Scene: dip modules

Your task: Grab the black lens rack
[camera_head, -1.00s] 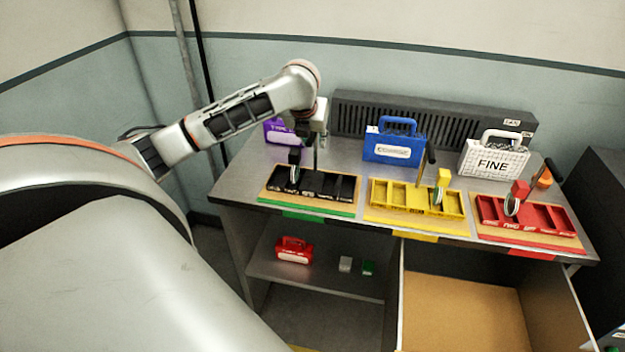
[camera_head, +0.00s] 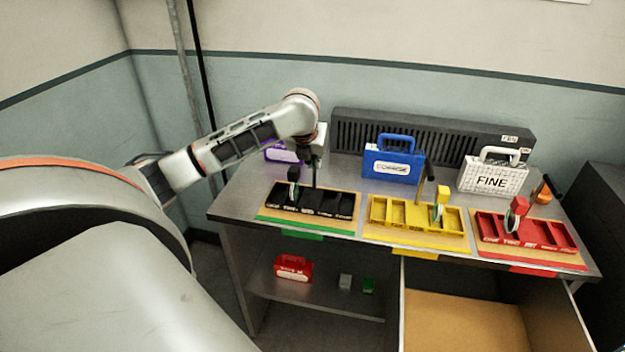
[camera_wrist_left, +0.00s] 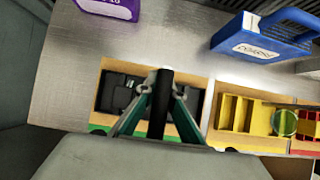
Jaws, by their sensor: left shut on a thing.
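The black lens rack (camera_head: 328,203) lies on a tan mat with a green edge at the left front of the bench. It is a low tray with several compartments and an upright black handle (camera_wrist_left: 160,105). My left gripper (camera_head: 315,158) is above the rack, pointing down. In the left wrist view my left gripper (camera_wrist_left: 160,88) has its fingers closed on both sides of the handle. The rack appears to rest on its mat; the wrist view hides part of it behind the fingers. My right gripper is not in view.
A yellow rack (camera_head: 405,215) and a red rack (camera_head: 530,236) stand to the right. Behind are a purple case (camera_head: 281,153), a blue case (camera_head: 392,168) and a white case (camera_head: 490,178). A red case (camera_head: 293,268) is on the shelf below.

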